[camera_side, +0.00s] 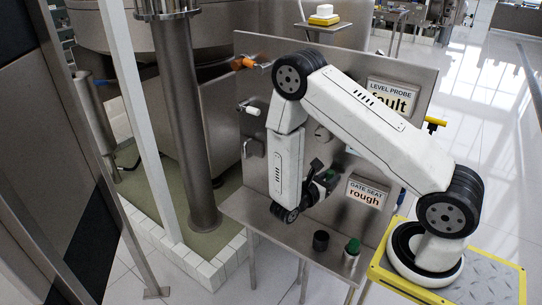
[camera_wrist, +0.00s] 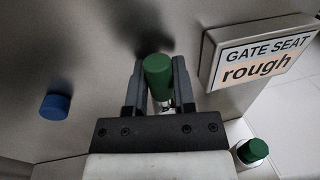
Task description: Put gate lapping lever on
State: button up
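A green knob (camera_wrist: 157,75) on a thin pale stem stands upright between the two fingers of my gripper (camera_wrist: 158,85) in the wrist view. Both fingers lie close against its sides; whether they press on it I cannot tell. In the side view my gripper (camera_side: 318,180) is at the metal panel, left of the "GATE SEAT rough" sign (camera_side: 367,193), with a small green part (camera_side: 332,175) beside it. The sign also shows at the right in the wrist view (camera_wrist: 260,58). I cannot tell for sure which part is the gate lapping lever.
A green-capped container (camera_side: 352,250) and a dark cylinder (camera_side: 320,240) stand on the metal shelf (camera_side: 265,222) below. A blue knob (camera_wrist: 56,107) is left of my gripper. The panel also carries orange (camera_side: 244,63), white (camera_side: 250,109) and yellow (camera_side: 434,122) handles and a "LEVEL PROBE fault" sign (camera_side: 390,98).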

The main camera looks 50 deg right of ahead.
grip_shut()
dwell(1.2)
